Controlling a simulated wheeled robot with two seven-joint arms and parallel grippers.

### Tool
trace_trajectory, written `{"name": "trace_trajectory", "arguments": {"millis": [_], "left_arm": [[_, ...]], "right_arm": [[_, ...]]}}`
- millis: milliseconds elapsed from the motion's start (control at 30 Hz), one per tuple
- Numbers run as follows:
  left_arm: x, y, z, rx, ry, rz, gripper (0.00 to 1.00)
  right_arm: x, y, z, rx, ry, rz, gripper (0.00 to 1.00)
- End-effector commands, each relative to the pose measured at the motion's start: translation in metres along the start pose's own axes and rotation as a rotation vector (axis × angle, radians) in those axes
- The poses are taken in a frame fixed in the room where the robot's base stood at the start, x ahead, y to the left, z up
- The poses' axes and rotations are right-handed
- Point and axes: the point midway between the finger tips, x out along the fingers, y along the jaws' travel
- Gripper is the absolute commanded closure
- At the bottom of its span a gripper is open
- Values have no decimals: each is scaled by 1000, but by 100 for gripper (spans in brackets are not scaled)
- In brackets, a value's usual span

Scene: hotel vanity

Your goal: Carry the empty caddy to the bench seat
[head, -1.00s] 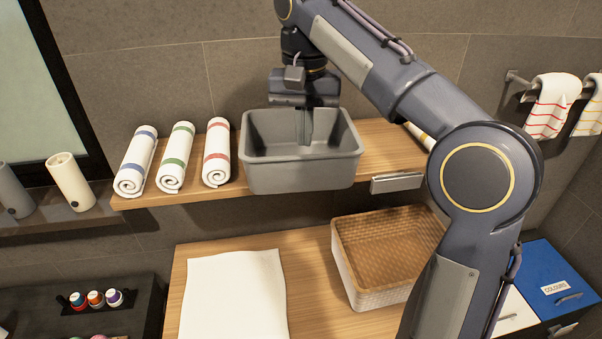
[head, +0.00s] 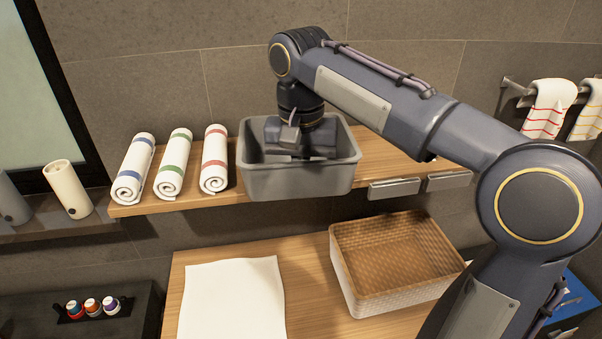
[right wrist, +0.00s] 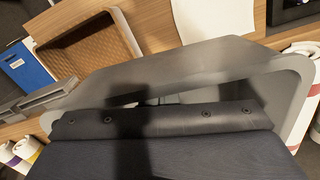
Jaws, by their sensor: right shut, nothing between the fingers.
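The caddy (head: 297,181) is an open grey bin standing upright on the wooden wall shelf (head: 385,155). Its near wall and rim also show in the right wrist view (right wrist: 185,65). My right gripper (head: 297,152) reaches down from above into the caddy's opening and is shut with nothing in it. Its fingertips are hidden inside the caddy. No towel shows in the visible part of the caddy. A wooden surface like a bench seat (head: 305,290) lies lower, in front of the shelf. My left gripper is not in view.
Rolled towels with blue (head: 134,168), green (head: 174,163) and red (head: 214,158) bands lie left of the caddy. Below are a white cloth (head: 235,300) and a wicker basket (head: 345,275), with bare wood between them. Striped towels (head: 548,108) hang at right.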

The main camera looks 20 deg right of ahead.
Motion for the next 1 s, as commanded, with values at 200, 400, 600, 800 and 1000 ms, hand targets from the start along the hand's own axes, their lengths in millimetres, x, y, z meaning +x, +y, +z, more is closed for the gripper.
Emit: {"name": "trace_trajectory", "arguments": {"millis": [200, 400, 600, 800, 1000], "left_arm": [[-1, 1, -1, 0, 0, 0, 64], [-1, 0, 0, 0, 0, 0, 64], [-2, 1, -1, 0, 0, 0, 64], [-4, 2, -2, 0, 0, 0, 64], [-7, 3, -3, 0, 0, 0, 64]], "right_arm": [[0, 0, 18, -1, 1, 0, 100], [0, 0, 17, 0, 0, 0, 100], [-13, -1, 17, -1, 3, -2, 100], [-48, -2, 17, -2, 3, -4, 100], [-73, -1, 17, -2, 2, -2, 96]]}}
